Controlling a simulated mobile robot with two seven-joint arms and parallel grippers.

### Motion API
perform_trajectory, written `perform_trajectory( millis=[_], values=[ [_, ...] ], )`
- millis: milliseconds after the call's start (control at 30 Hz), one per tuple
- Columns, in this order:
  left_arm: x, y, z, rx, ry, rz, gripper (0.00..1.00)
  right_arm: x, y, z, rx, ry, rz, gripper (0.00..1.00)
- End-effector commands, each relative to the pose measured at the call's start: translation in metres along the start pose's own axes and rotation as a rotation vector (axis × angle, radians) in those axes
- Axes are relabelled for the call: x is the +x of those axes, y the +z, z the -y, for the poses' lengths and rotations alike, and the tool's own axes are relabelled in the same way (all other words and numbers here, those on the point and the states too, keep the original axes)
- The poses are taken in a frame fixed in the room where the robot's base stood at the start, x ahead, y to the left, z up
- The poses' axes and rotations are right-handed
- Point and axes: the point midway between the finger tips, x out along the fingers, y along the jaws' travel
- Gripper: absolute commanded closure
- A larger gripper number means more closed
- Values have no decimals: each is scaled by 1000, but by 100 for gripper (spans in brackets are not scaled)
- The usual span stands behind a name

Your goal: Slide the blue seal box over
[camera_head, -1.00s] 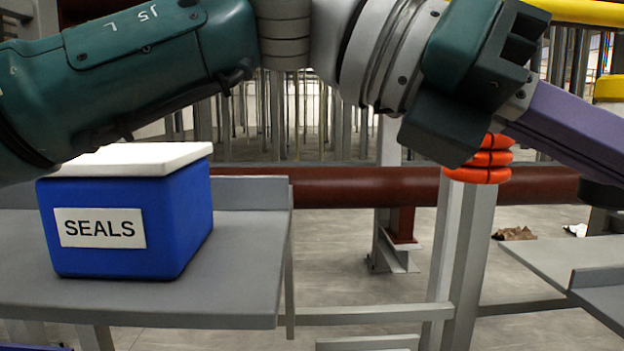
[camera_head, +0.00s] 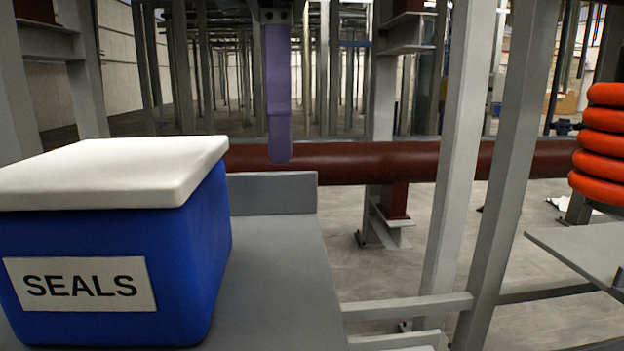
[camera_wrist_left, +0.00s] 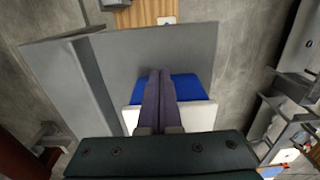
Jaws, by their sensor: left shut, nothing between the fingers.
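The blue seal box (camera_head: 190,265) has a white lid (camera_head: 110,170) and a "SEALS" label. It stands on a grey shelf (camera_head: 275,290) at the left of the head view. The box (camera_wrist_left: 187,88) and part of its lid (camera_wrist_left: 197,115) also show in the left wrist view, partly hidden by the fingers. My left gripper (camera_head: 280,158) hangs fingers down, right of the box and above the shelf's raised lip in the head view. Its purple fingers (camera_wrist_left: 160,75) are together and empty. I see no contact with the box. My right gripper is not in view.
The shelf has a raised lip (camera_head: 272,194) at its far edge and bare surface right of the box. A dark red pipe (camera_head: 400,160) runs behind. Grey posts (camera_head: 460,150) stand to the right, with orange rings (camera_head: 600,145) at the far right.

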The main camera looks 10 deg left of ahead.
Motion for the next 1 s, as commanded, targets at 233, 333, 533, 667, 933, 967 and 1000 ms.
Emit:
perform_trajectory(
  millis=[233, 333, 533, 667, 933, 967, 1000],
  values=[
    [44, 0, 1, 1, -6, 0, 100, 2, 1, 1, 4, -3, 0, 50],
    [66, 0, 1, 0, -6, 0, 100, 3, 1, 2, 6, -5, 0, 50],
    [96, -7, 0, -2, -3, 3, 100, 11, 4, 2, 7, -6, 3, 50],
    [94, -26, 1, -2, -3, 2, 100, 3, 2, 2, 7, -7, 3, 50],
    [95, -39, 1, 1, -2, 4, 100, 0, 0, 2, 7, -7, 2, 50],
    [96, -39, 1, 1, -2, 4, 100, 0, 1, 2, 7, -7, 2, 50],
    [96, -39, 1, 1, -2, 4, 100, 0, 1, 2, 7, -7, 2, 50]
  ],
)
